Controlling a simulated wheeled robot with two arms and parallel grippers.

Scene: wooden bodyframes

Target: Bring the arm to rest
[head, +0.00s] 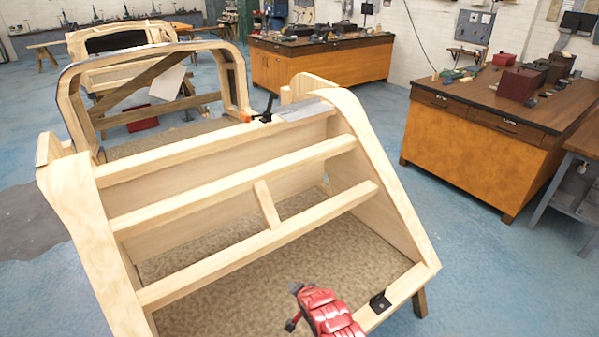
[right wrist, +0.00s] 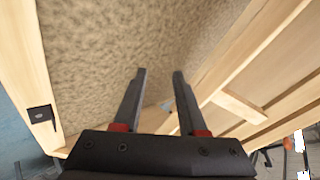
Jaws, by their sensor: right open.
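My right arm (head: 330,313), red, reaches in at the bottom of the head view, over the near part of a wooden bodyframe (head: 240,180). In the right wrist view my right gripper (right wrist: 160,73) is open, with two dark fingers apart and nothing between them. Behind the fingers are the frame's speckled floor panel (right wrist: 110,40) and its wooden rails (right wrist: 240,105). A small black bracket (head: 380,302) sits on the frame's near right edge; it also shows at the left of the right wrist view (right wrist: 40,114). My left gripper is not in view.
A clamp with an orange part (head: 246,116) and a grey plate (head: 305,109) are on the frame's far top edge. Another bodyframe (head: 155,85) stands behind. Workbenches with tools (head: 480,145) (head: 320,62) stand right and back. Blue floor (head: 490,270) is clear at right.

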